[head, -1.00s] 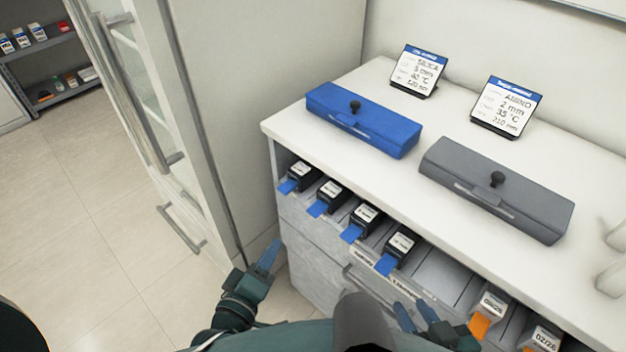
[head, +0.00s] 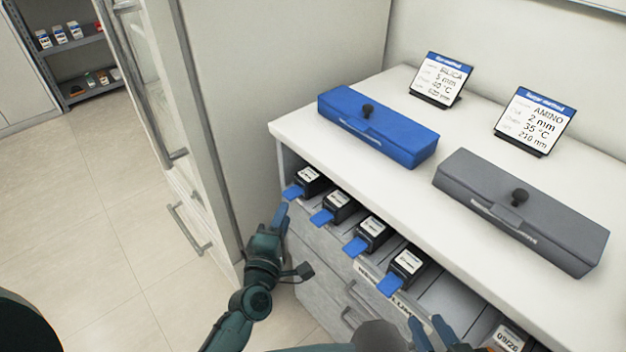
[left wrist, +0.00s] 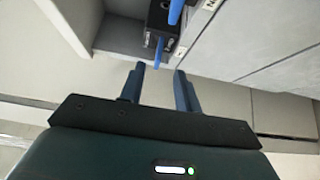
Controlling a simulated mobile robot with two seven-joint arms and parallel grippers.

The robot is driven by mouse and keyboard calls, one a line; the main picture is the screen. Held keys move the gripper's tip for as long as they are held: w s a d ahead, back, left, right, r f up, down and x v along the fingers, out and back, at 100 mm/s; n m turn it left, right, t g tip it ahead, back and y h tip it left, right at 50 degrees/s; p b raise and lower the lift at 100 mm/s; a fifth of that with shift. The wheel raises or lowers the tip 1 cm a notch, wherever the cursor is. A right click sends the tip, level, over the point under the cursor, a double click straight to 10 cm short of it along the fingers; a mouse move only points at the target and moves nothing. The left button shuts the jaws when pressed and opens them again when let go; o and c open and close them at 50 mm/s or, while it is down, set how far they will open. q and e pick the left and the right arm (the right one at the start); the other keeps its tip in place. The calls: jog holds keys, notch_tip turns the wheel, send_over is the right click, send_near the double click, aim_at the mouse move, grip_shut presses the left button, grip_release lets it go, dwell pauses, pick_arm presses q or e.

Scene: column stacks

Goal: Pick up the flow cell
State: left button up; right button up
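Several black cartridges with white labels and blue pull tabs, which look like flow cells, sit in slots along the cabinet front. The leftmost cartridge (head: 308,175) is nearest my left gripper (head: 281,214), which is raised in front of the cabinet, just below and left of its tab. In the left wrist view, a black cartridge (left wrist: 158,18) with a blue tab lies ahead of my left gripper (left wrist: 159,78). Its two fingers are apart, with nothing between them. My right gripper (head: 431,328) is at the bottom edge, its fingers apart; part of it is cut off.
A blue case (head: 378,128) and a grey case (head: 520,212) lie on the white counter (head: 440,180) before two method signs (head: 442,78), (head: 533,118). A tall glass-door cabinet (head: 150,100) stands left. Another cartridge (head: 510,338) is at the bottom right.

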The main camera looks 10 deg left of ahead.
aim_at(288, 200)
pick_arm(q)
jog(key=w, duration=0.5)
jog(key=shift+w+r, duration=0.1)
jog(key=shift+w, duration=0.05)
grip_shut()
dwell(0.4)
